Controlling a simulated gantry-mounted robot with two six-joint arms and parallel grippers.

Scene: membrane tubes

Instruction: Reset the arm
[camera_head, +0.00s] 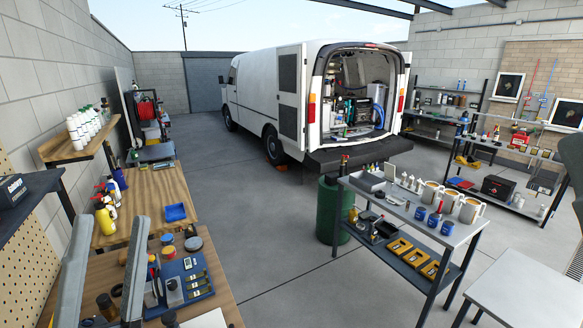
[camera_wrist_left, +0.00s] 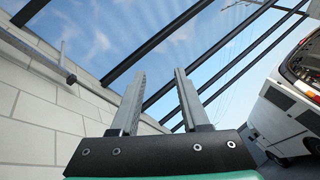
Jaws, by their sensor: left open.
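My left gripper (camera_head: 114,216) is at the lower left of the head view. Its two grey fingers point up and stand well apart, with nothing between them. The fingers are in front of the wooden workbench (camera_head: 152,196). In the left wrist view the same gripper (camera_wrist_left: 159,73) points up toward the sky and overhead beams, open and empty. My right gripper is in neither view.
A blue tray (camera_head: 205,292) with small items and a blue bin (camera_head: 175,212) are on the benches at left. A metal table (camera_head: 400,207) with mugs and bottles stands right of centre. A white van (camera_head: 262,85) is behind. The floor between is open.

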